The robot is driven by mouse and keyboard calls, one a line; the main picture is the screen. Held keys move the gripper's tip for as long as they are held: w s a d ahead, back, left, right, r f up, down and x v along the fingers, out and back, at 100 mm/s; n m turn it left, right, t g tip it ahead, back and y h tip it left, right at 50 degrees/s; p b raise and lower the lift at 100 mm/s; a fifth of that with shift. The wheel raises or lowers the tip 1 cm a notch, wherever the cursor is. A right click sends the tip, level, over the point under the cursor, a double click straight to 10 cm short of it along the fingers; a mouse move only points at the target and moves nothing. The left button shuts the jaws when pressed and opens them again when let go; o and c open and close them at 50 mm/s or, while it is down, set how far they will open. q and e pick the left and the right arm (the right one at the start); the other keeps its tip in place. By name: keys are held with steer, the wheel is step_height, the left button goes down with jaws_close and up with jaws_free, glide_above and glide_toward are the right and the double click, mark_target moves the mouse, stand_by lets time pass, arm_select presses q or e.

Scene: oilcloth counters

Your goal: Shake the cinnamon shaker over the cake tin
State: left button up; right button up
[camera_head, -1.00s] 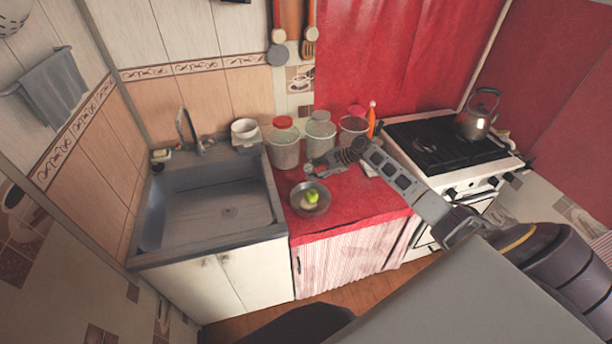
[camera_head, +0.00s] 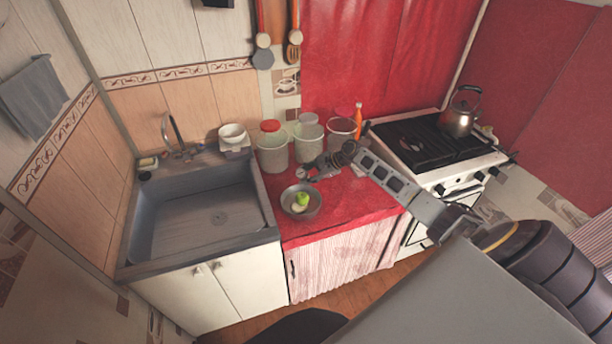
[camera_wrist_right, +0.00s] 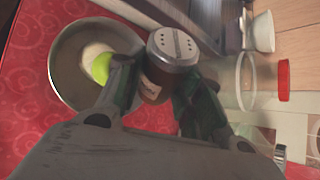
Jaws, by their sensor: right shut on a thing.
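The cinnamon shaker (camera_wrist_right: 172,62) is a small brown jar with a perforated metal cap. My right gripper (camera_wrist_right: 155,85) is shut on it, and the cap faces the wrist camera. In the head view my right gripper (camera_head: 312,172) is just behind the cake tin, and the shaker is too small there to judge its tilt. The cake tin (camera_head: 316,208) is a round grey metal pan on the red counter, with a green round thing and something pale inside. In the wrist view the tin (camera_wrist_right: 68,78) lies left of the shaker, partly behind a finger. My left gripper is out of view.
Clear containers, one with a red lid (camera_head: 270,126), stand behind the tin, near an orange bottle (camera_head: 357,118). The sink (camera_head: 205,215) is left, with white bowls (camera_head: 232,134) behind it. The stove (camera_head: 425,150) with a kettle (camera_head: 461,112) is right.

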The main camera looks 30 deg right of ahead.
steer(key=shift+w+d+f+n+t+h+b, duration=0.15)
steer(key=shift+f+n+t+h+b, duration=0.2)
steer(key=shift+f+h+b, duration=0.35)
steer(key=shift+d+f+n+t+h+b, duration=0.2)
steer(key=shift+f+n+h+b, duration=0.25)
steer(key=shift+f+b, duration=0.45)
steer(key=shift+w+f+n+t+h+b, duration=0.1)
steer(key=shift+f+n+t+h+b, duration=0.2)
steer(key=shift+f+n+t+h, duration=0.25)
steer(key=shift+r+p, duration=0.3)
steer(key=shift+p, duration=0.05)
steer(key=shift+d+r+n+t+h, duration=0.1)
steer(key=shift+r+n+t+h, duration=0.1)
steer(key=shift+n+t+h, duration=0.3)
steer(key=shift+r+h, duration=0.2)
steer(key=shift+h, duration=0.2)
steer(key=shift+r+n+t+h+b, duration=0.15)
steer(key=shift+n+t+h+b, duration=0.3)
steer(key=shift+b, duration=0.6)
steer(key=shift+r+t+h+p, duration=0.25)
steer(key=shift+r+p, duration=0.05)
steer(key=shift+p, duration=0.2)
steer(key=shift+r+n+t+h, duration=0.2)
steer(key=shift+n+t+h, duration=0.15)
steer(key=shift+n, duration=0.25)
steer(key=shift+r, duration=0.15)
